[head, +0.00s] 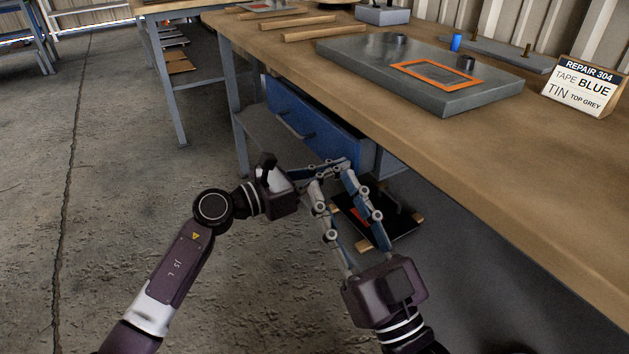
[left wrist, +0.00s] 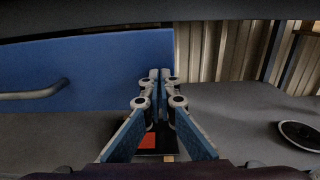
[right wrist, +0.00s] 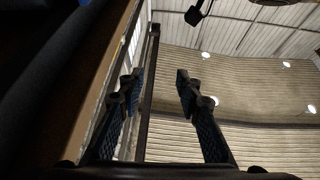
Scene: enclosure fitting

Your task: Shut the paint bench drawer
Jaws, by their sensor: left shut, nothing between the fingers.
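The blue paint bench drawer (head: 318,128) hangs under the wooden bench top, its grey bar handle on the front face. A dark gap shows along its top edge, and it appears to stand out somewhat; how far is hard to tell. The drawer front (left wrist: 105,70) and handle (left wrist: 35,92) also show in the left wrist view. My left gripper (head: 341,166) is shut and empty near the drawer's right end; contact cannot be told. In the left wrist view its fingertips (left wrist: 160,76) overlap the drawer's right edge. My right gripper (head: 334,176) is open and empty (right wrist: 158,82), its fingers overlapping the left gripper's in the head view.
The bench top (head: 420,150) overhangs the drawer. On it are a grey panel (head: 350,52) with an orange frame, a blue cylinder (head: 456,42) and a repair sign (head: 580,88). A lower shelf (left wrist: 235,130) lies beneath. Open concrete floor (head: 120,140) is at left.

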